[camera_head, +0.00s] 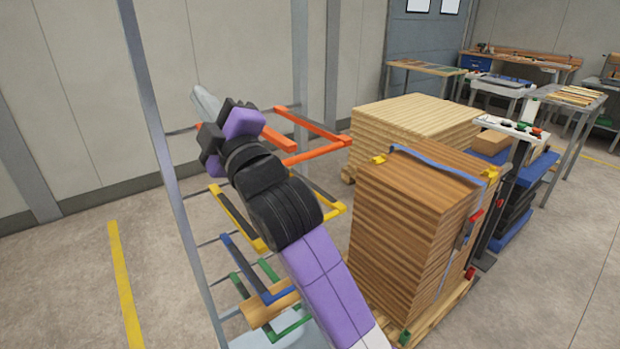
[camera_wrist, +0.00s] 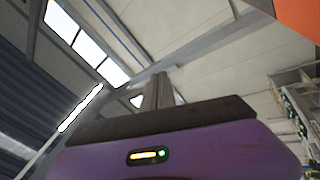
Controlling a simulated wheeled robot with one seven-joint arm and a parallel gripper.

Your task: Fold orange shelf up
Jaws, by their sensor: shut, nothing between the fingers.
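The orange shelf (camera_head: 318,152) is an open frame on a tall grey rack (camera_head: 160,130), above the other coloured shelves. It appears to lie roughly level, folded out. My arm hides part of its left side. My gripper (camera_head: 203,97) points up at the left of the orange shelf, near the left rack post. In the wrist view its two grey fingers (camera_wrist: 158,92) are together and empty, pointing toward the ceiling. An orange surface (camera_wrist: 300,14) fills the upper right corner there, apart from the fingers. Contact elsewhere cannot be told.
Yellow (camera_head: 333,212), blue (camera_head: 277,296) and green (camera_head: 292,328) shelf frames sit lower on the rack. A wooden piece (camera_head: 262,309) lies low there. A tall strapped wood stack (camera_head: 400,225) stands close on the right. Floor left of the rack is clear.

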